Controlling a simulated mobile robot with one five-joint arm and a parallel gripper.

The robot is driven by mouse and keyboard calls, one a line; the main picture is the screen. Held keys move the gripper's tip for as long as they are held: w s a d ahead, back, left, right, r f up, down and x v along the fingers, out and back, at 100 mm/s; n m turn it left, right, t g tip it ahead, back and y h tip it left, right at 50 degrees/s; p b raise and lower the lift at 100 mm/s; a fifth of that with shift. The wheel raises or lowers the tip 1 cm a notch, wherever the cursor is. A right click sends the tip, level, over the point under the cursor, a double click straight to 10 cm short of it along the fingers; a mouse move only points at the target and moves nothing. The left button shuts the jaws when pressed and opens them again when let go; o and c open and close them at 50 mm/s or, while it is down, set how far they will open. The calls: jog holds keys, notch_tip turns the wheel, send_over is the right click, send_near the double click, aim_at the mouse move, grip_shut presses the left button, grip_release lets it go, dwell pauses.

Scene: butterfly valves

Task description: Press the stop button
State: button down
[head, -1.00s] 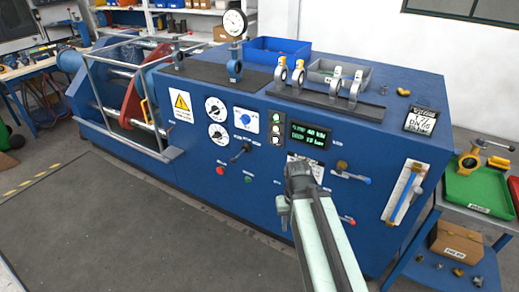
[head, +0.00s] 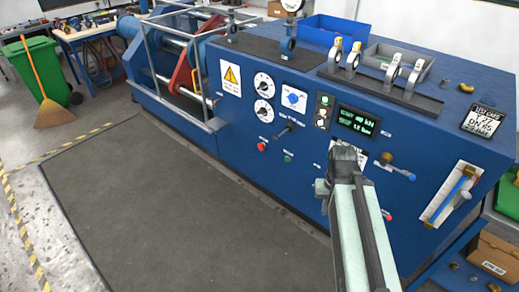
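A blue test bench (head: 225,158) stands across the view with a control panel on its front. A small red button (head: 262,147) sits low on the panel, below two round gauges. A small green button (head: 288,159) is just right of it. The button labels are too small to read. My gripper (head: 343,160) is in front of the panel, right of both buttons and apart from them. Its fingers point away from the camera, so their opening cannot be made out. It hides part of the panel below the display.
A black lever (head: 285,131) juts out above the buttons. A lit display (head: 357,122) and a blue-handled valve (head: 398,169) are near my gripper. A dark floor mat (head: 150,220) lies clear before the bench. A green bin (head: 42,72) and broom (head: 48,105) stand at left.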

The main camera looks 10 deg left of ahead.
notch_tip(320, 180, up, 17)
jog(key=p, duration=1.6)
jog(key=shift+f, duration=0.1)
